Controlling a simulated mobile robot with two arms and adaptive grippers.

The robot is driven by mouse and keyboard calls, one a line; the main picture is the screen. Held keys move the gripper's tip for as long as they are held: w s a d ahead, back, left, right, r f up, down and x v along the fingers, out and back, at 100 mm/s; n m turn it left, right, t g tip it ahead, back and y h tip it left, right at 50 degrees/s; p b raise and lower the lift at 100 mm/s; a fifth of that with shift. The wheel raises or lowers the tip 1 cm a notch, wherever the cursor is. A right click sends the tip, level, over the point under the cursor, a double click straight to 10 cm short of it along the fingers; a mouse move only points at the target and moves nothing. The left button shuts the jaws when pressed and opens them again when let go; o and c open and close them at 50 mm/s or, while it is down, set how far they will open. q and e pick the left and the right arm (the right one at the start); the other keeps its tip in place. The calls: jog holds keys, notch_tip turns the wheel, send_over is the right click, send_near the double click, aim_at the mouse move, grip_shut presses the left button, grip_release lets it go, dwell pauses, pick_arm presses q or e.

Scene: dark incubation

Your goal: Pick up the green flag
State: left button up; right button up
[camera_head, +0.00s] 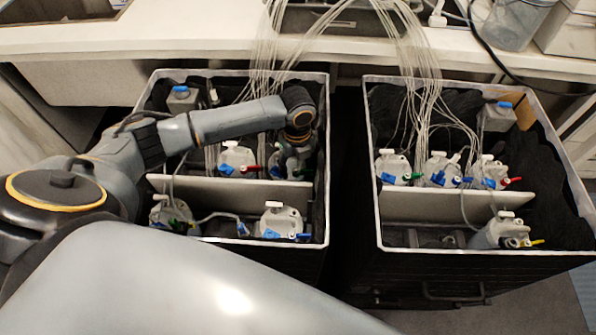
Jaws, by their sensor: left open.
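The green flag (274,161) is a small tab on a bottle in the left black bin, at the right end of the bin's back row. It is partly hidden and too small to show clearly. My left gripper (296,158) reaches down into this bin from above, right beside the green flag, over the same bottle. It is open. I cannot tell whether its fingers touch the flag or the bottle. My right gripper is out of view.
The left bin (152,182) and right bin (378,215) hold several bottles with blue, red and yellow tabs. White dividers (455,205) cross them. Thin tubes (265,60) hang from the white bench (180,40) into both bins. A narrow gap separates the bins.

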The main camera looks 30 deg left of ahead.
pick_arm(q)
jog(key=c, duration=0.9)
jog(key=shift+c, duration=0.2)
jog(key=shift+r, duration=0.15)
